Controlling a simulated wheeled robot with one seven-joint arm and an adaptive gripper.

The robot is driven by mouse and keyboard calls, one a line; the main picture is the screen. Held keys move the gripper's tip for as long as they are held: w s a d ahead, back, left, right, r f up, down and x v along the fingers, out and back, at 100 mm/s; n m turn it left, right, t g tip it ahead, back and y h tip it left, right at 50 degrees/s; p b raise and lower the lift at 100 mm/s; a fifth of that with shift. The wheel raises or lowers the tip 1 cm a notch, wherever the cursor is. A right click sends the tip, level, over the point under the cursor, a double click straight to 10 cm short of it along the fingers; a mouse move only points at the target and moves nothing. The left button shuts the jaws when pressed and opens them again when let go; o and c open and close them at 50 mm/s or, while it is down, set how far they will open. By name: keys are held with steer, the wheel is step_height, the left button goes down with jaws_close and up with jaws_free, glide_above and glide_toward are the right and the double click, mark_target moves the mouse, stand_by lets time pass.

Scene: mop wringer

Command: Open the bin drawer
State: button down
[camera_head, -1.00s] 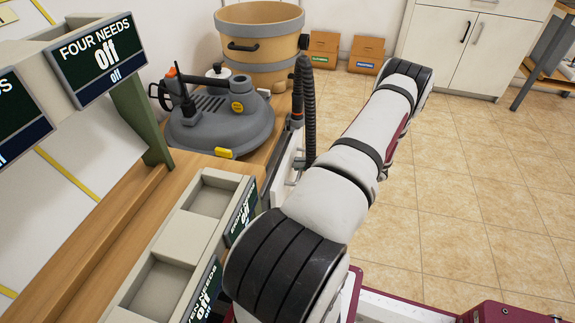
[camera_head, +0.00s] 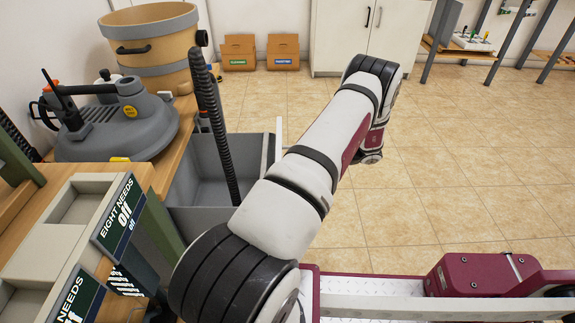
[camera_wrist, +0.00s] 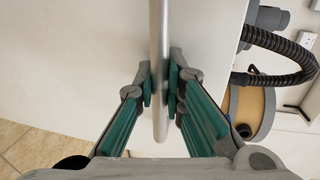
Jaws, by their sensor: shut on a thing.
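The bin drawer stands pulled out from the wooden bench in the head view, with an open grey bin (camera_head: 203,180) showing inside it. A thin edge of its white front (camera_head: 279,138) shows beside my arm; the front also fills much of the wrist view (camera_wrist: 80,60). A metal bar handle (camera_wrist: 158,35) runs up and down the middle of the wrist view. My gripper (camera_wrist: 160,88) has its green-padded fingers on both sides of the handle, shut on it. In the head view my arm hides the handle and gripper.
A grey round machine (camera_head: 120,125) with a black ribbed hose (camera_head: 212,125) and a wooden tub (camera_head: 155,45) are at the bench's far end. The hose hangs over the bin. Tiled floor (camera_head: 460,150) to the right is clear.

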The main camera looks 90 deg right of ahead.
steer(key=shift+s, duration=0.15)
steer(key=c, duration=1.9)
jaws_free()
steer(key=shift+c, duration=0.2)
steer(key=v, duration=1.2)
